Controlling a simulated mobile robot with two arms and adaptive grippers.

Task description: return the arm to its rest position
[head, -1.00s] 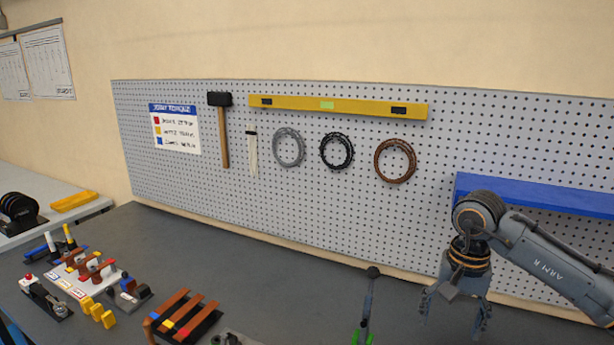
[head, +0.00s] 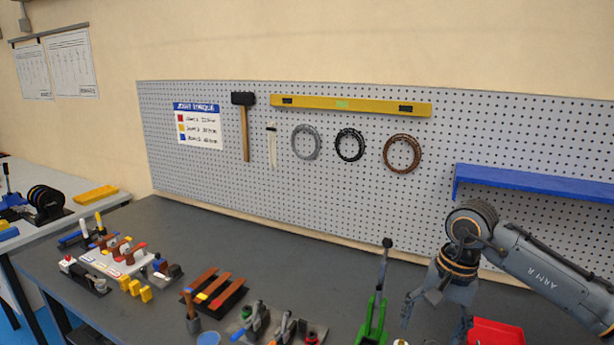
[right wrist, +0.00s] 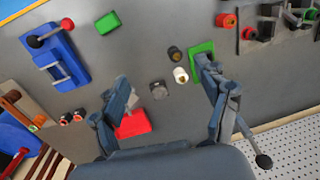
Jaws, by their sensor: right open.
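My right arm comes in from the right in the head view. Its gripper (head: 436,318) points down over the right part of the grey bench (head: 310,262), with its fingers apart and nothing seen between them. In the right wrist view the open gripper (right wrist: 162,76) shows bench surface between its fingers. A green lever tool (head: 371,322) stands just left of the gripper in the head view. A red bin (head: 497,333) is to its right, partly cut off by the picture edge. My left arm is not in view.
Busbar strips on a black stand (head: 222,294), a white fixture board (head: 115,262) and yellow blocks (head: 135,287) are at the bench's left. A blue shelf (head: 535,181) sticks out of the pegboard (head: 220,170) above my right arm. The bench's middle back is clear.

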